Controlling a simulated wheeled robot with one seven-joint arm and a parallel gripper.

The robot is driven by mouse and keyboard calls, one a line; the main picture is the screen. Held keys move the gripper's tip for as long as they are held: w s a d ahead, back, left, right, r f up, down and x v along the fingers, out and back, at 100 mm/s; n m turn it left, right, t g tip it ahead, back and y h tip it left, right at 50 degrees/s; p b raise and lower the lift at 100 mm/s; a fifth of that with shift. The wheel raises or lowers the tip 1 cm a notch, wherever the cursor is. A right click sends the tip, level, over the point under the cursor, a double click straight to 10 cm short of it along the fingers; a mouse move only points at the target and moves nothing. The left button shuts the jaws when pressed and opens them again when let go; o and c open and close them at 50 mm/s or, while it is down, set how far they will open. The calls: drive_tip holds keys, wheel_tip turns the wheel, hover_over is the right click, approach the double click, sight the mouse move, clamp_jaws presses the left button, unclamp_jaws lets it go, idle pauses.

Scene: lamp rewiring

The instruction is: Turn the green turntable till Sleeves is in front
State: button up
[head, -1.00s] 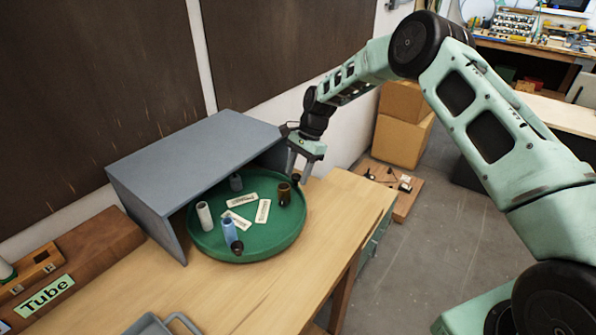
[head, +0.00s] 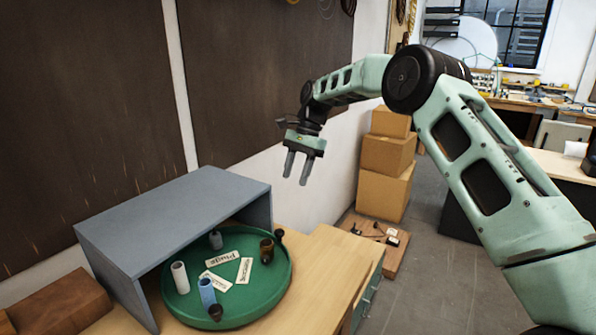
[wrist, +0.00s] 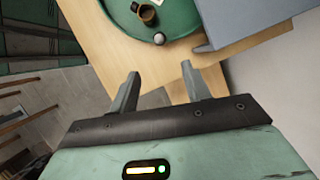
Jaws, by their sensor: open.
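The green turntable (head: 255,300) stands on the wooden bench, its back part under a grey hood (head: 170,215). Several labels lie on it. One reads Plugs (head: 218,257); the lettering on the right label (head: 244,271) and on the front label (head: 214,282) is too small to read surely. A white tube (head: 180,278), a blue tube (head: 207,292), a brown cup (head: 266,251) and a grey piece (head: 215,240) stand around them. Dark knobs sit at the front rim (head: 216,312) and right rim (head: 280,233). My gripper (head: 297,180) is open and empty, above and behind the turntable's right side.
In the wrist view, the open fingers (wrist: 160,72) are over the bench edge, apart from the turntable (wrist: 185,15). Cardboard boxes (head: 385,170) are stacked on the floor beyond the bench. The bench's right end (head: 340,255) is clear.

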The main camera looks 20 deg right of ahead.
drive_tip(key=shift+v, duration=0.85)
